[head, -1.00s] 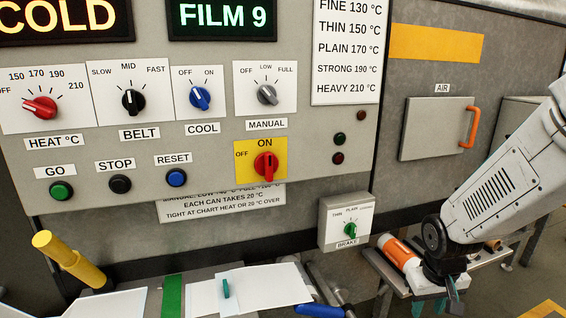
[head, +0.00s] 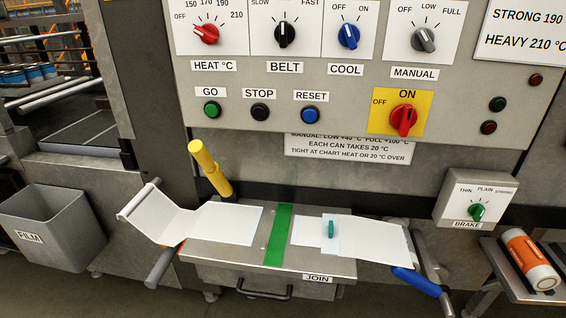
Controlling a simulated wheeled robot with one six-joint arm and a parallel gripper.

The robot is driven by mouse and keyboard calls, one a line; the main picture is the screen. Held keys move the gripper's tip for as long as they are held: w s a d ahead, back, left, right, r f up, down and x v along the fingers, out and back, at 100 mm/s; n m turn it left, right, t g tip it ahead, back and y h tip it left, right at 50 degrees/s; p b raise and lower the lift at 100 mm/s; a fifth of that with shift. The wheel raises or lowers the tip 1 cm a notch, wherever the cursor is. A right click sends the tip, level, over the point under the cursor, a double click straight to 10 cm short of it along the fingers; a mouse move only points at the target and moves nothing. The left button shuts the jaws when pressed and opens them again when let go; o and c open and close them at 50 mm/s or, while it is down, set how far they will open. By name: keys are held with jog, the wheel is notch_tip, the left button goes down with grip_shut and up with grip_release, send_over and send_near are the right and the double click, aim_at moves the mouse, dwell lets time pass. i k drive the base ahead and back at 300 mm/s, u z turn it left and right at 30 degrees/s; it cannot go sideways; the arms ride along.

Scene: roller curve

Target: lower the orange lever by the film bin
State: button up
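The grey film bin (head: 55,232), labelled FILM, stands at the left of the head view. A small orange piece (head: 181,243) shows at the left end of the join table, just under the white film. It may be part of the orange lever, but most of it is hidden and I cannot tell its position. A grey roller or bar (head: 161,268) slants down below it, to the right of the bin. My gripper is not in view.
The join table (head: 215,251) carries white film and a green strip. A yellow handle (head: 207,168) stands up behind it. A blue-handled crank (head: 415,281) sticks out at the right. An orange and white roll (head: 530,257) lies on a rack. Dark floor is clear in front.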

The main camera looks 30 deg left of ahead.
aim_at(153, 279)
jog(key=u, duration=1.95)
jog(key=k, duration=0.65)
jog(key=u, duration=0.55)
jog(key=i, duration=1.55)
jog(key=z, duration=0.7)
